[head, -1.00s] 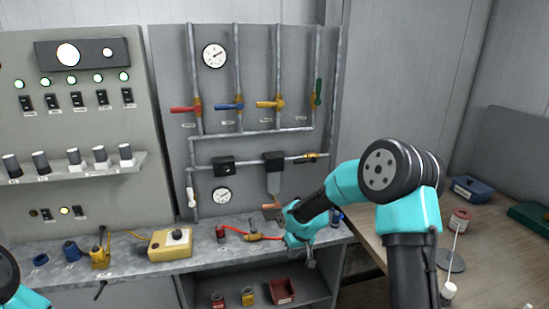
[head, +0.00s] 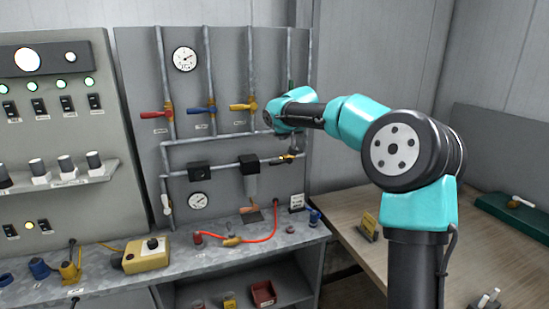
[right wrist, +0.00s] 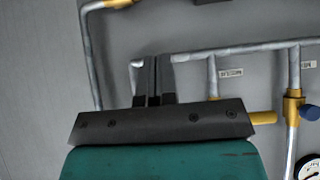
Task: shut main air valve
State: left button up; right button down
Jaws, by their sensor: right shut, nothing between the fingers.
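My right gripper (head: 291,146) is up at the right side of the grey pipe panel, just above the yellow-handled valve (head: 288,157) on the lower pipe. In the right wrist view its dark fingers (right wrist: 152,80) are shut and empty, in front of the horizontal pipe (right wrist: 250,47); the picture is upside down there. Part of that lower valve (right wrist: 118,3) shows at its top edge, apart from the fingers. Red (head: 152,115), blue (head: 201,110) and yellow (head: 241,107) valve handles sit on upright pipes. My wrist mostly hides the green one. I cannot read which label marks the main air valve. My left gripper is out of view.
Two gauges (head: 184,59) (head: 198,201) and black boxes (head: 199,171) are on the panel. A bench (head: 215,262) below holds a yellow box (head: 141,256) and a red hose (head: 274,228). A wooden table (head: 345,208) stands at the right.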

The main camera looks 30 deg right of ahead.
jog(key=shift+f, duration=0.1)
send_over(281, 162)
jog(key=a, duration=0.3)
notch_tip(281, 162, down, 7)
jog(key=f, duration=0.4)
jog(key=shift+s+d, duration=0.15)
jog(key=shift+s, duration=0.05)
